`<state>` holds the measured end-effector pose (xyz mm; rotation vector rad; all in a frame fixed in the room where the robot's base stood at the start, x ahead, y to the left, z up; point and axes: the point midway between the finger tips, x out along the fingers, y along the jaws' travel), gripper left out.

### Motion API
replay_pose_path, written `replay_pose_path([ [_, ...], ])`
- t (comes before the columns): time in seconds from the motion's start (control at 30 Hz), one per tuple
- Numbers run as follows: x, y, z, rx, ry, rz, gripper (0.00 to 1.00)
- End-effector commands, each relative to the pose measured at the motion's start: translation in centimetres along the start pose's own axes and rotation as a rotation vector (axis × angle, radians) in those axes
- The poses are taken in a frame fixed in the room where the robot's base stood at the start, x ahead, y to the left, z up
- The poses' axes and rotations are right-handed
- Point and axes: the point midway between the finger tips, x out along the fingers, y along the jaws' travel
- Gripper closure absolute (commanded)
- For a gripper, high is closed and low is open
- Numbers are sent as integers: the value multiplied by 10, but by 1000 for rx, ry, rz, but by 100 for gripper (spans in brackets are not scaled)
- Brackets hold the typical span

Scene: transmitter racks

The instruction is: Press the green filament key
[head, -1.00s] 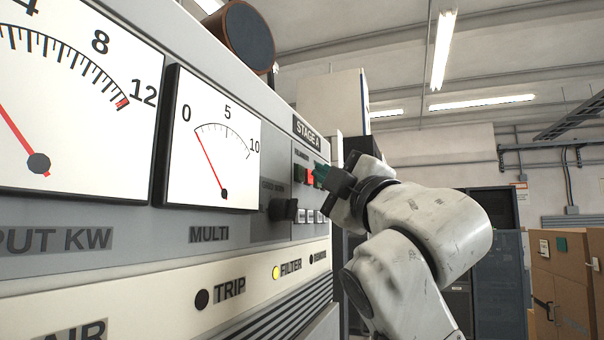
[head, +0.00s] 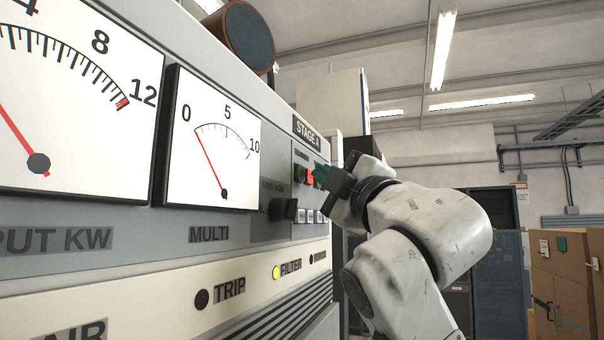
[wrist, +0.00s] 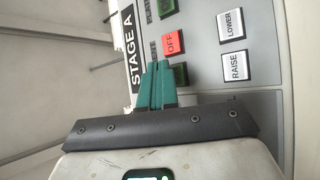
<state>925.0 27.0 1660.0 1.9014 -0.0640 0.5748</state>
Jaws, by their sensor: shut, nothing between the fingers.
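The green filament key (wrist: 180,75) is dark green and sits on the panel below the red OFF key (wrist: 173,43) in the wrist view. My gripper (wrist: 157,66) is shut and empty, its two teal fingers together. The fingertips lie just left of the green key in that view and cover part of the label beside it. I cannot tell whether they touch the panel. In the head view my gripper (head: 321,174) reaches the key row under the STAGE A sign (head: 306,133) from the right, partly hiding the row.
Another green key (wrist: 165,7) is above OFF in the wrist view. White RAISE (wrist: 234,66) and LOWER (wrist: 231,25) keys are to the right. A black knob (head: 283,210) sticks out left of the keys, beside the MULTI meter (head: 212,145).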

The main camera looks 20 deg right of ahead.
Motion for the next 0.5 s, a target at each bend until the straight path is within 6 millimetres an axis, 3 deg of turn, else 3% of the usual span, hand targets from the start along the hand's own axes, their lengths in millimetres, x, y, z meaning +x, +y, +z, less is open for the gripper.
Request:
replay_pose_path([
  [0.5,6,-3,-5,0,0,0,100],
])
